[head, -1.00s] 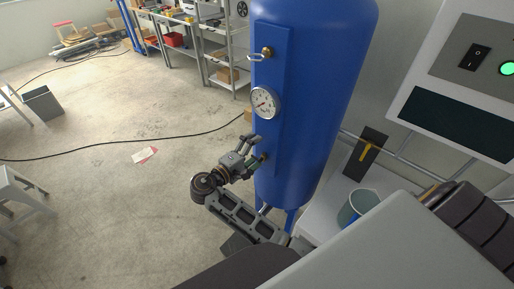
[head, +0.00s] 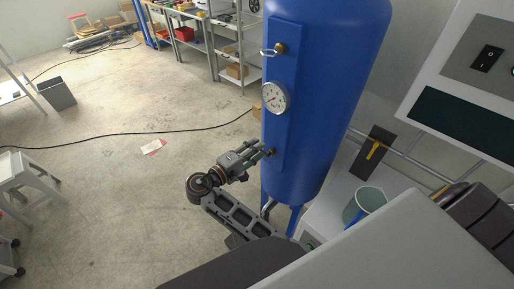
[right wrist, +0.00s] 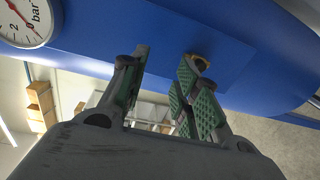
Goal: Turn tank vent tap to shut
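The tall blue tank (head: 325,100) stands in the middle of the head view. A small brass tap fitting (head: 271,153) sits low on its front plate, below the gauge, partly hidden by my gripper. My right gripper (head: 265,147) is at this fitting, with its fingers pointing at the tank. In the right wrist view the green-padded fingers (right wrist: 163,70) stand apart with a gap between them. The brass fitting (right wrist: 201,62) shows behind the right fingertip there; I cannot tell if they touch. The tap's handle position is not clear. My left gripper is not in view.
A round gauge (head: 274,97) and a brass fitting with a pull ring (head: 280,48) sit higher on the tank. A cup (head: 367,203) stands on a white surface to the right. A grey panel with a switch (head: 488,58) is at the upper right. Floor left is mostly free.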

